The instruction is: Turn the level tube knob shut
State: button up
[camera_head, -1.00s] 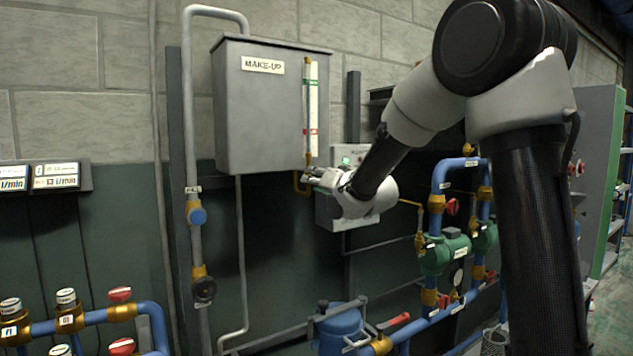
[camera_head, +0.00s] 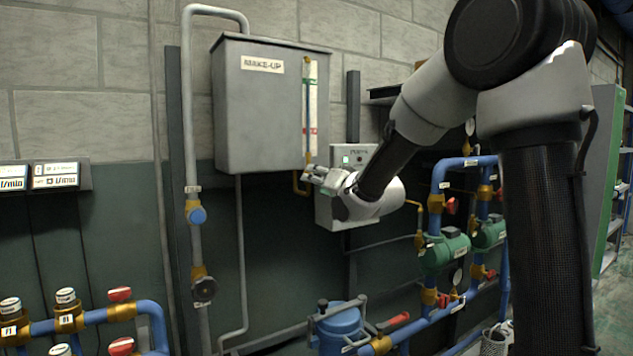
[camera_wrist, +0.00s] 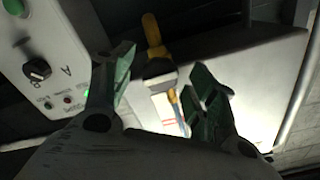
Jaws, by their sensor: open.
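The level tube (camera_head: 307,100) runs up the right front of the grey make-up tank (camera_head: 262,115), with brass fittings and a brass bend below. In the wrist view the tube (camera_wrist: 184,112) and a small dark block at its brass lower fitting, apparently the knob (camera_wrist: 160,70), show between my fingers. My gripper (camera_head: 312,172) is at the tube's lower end in the head view. In the wrist view my gripper (camera_wrist: 163,68) is open, with one green-grey finger on each side of the knob. No contact can be made out. The knob is hidden or too small in the head view.
A grey control box (camera_head: 352,160) with a lit green button hangs right of the tank, behind my wrist. Its selector switch (camera_wrist: 37,69) is close to the left finger in the wrist view. Green pumps (camera_head: 447,247) and blue pipes stand lower right.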

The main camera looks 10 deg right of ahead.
jog(key=v, duration=1)
jog(key=s+d+f+n+g+h, duration=0.1)
jog(key=s+d+f+g+h, duration=0.2)
jog(key=f, duration=0.4)
jog(key=s+d+f+n+g+h, duration=0.1)
jog(key=s+d+f+n+g, duration=0.2)
jog(key=f, duration=0.4)
jog(key=s+d+g, duration=0.2)
jog(key=s+g, duration=0.1)
jog(key=s, duration=1)
jog(key=s+d+r+g+h, duration=0.1)
jog(key=s+d+g, duration=0.2)
jog(key=s, duration=1)
jog(key=shift+s+m+g+h, duration=0.25)
jog(key=shift+m+g+h, duration=0.05)
jog(key=shift+g, duration=0.2)
